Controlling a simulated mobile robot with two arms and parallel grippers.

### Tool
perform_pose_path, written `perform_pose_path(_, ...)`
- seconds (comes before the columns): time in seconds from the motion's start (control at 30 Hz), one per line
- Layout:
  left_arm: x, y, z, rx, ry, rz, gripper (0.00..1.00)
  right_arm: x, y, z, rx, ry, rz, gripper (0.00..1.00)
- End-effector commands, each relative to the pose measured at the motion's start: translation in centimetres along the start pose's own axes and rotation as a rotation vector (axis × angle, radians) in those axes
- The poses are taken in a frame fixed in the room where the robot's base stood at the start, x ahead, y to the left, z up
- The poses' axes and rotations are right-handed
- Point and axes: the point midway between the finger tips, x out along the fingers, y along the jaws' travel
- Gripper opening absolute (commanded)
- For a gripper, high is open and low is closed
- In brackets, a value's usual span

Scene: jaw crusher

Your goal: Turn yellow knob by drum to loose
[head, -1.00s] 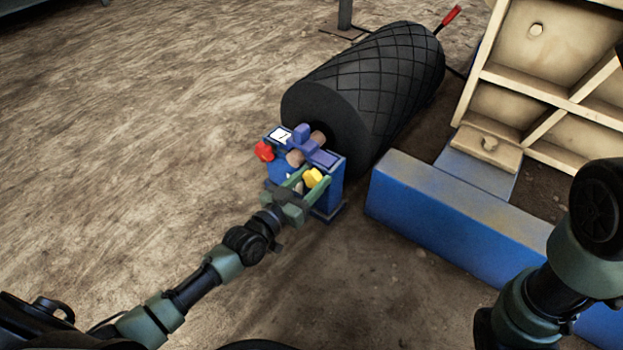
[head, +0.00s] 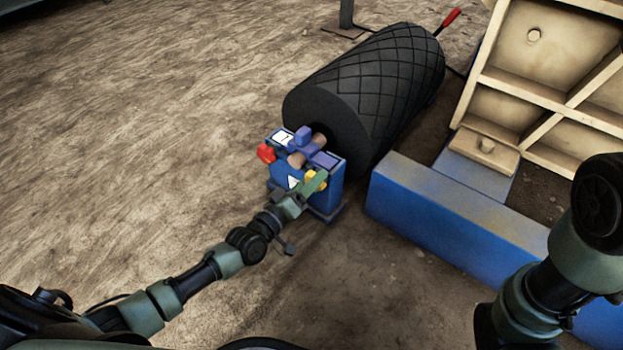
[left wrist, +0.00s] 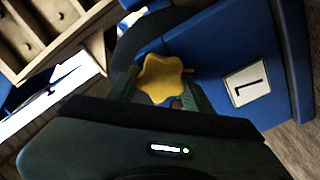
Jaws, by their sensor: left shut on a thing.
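The yellow knob (head: 310,177) is on the front of a blue bearing box (head: 323,201) at the near end of the black drum (head: 345,115). In the left wrist view the knob (left wrist: 162,79) is star-shaped with rounded lobes. My left gripper (head: 314,184) is at the knob, its green fingers on either side of it, shut on it. In the head view the fingers hide part of the knob. My right arm shows at the right edge; its gripper is out of frame.
A red knob (head: 266,153) is on the left side of the same box. A blue beam (head: 450,215) lies to the right, with a cream ribbed crusher frame (head: 550,70) behind. A red-handled lever (head: 451,17) stands beyond the drum. Left is bare floor.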

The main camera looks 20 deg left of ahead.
Motion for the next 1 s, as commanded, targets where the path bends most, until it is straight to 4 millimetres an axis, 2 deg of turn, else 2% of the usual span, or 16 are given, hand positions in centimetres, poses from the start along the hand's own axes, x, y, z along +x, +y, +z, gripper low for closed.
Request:
perform_pose_path(0.7, 0.0, -0.6, 0.2, -0.669, 0.001, -0.001, 0.1, -0.9, -0.2, -0.3, 0.0, -0.001, 0.0, 0.36)
perform_pose_path(1.0, 0.0, -0.7, 0.3, -0.871, 0.0, -0.001, 0.1, -1.5, -0.3, -0.5, 0.0, -0.001, 0.0, 0.36)
